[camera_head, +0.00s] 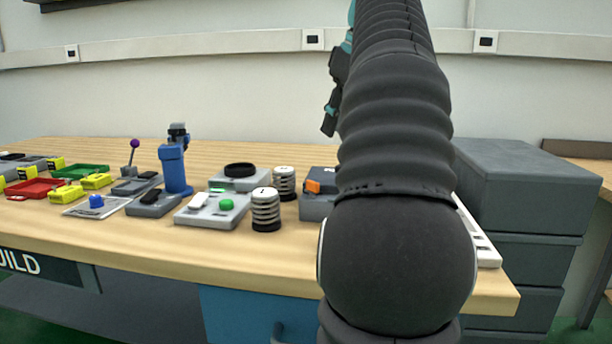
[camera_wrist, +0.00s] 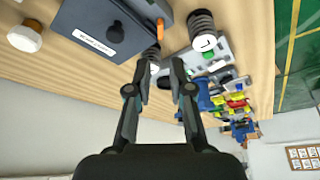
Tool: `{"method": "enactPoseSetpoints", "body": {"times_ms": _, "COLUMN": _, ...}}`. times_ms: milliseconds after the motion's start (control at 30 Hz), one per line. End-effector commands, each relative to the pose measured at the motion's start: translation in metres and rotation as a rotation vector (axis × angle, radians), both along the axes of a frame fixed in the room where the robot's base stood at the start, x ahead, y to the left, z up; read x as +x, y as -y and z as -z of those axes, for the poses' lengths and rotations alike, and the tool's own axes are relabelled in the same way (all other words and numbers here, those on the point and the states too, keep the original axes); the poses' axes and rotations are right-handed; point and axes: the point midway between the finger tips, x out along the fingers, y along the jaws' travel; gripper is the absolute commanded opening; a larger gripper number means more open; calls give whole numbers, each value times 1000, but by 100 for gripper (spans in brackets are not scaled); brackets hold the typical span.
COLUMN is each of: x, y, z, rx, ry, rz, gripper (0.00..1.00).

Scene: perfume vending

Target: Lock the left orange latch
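A dark grey box (camera_head: 317,207) stands on the wooden table, partly hidden behind my arm. One orange latch (camera_head: 313,186) shows at its left side, beside its dark lid. In the wrist view the box (camera_wrist: 84,42) is at upper left, with a label and a dark round knob on its top. The orange latch (camera_wrist: 160,27) sticks out at its right edge. My gripper (camera_wrist: 161,68) is open and empty, its fingertips apart below the latch in the picture and not touching it. In the head view part of my gripper (camera_head: 330,118) shows above the table. No second latch shows.
Ribbed dark cylinders with white tops (camera_head: 266,209) stand just left of the box. Further left are a button box (camera_head: 212,211), a blue post (camera_head: 174,169), a joystick, and red and green trays. Grey drawers (camera_head: 520,190) stand right of the table.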

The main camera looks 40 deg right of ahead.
Motion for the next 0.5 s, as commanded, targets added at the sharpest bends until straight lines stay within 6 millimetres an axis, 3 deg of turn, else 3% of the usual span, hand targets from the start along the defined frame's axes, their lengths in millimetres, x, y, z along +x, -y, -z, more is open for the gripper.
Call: {"method": "enactPoseSetpoints", "body": {"times_ms": 500, "x": 34, "y": -4, "z": 87, "rx": 2, "ry": -2, "rz": -1, "gripper": 21}}
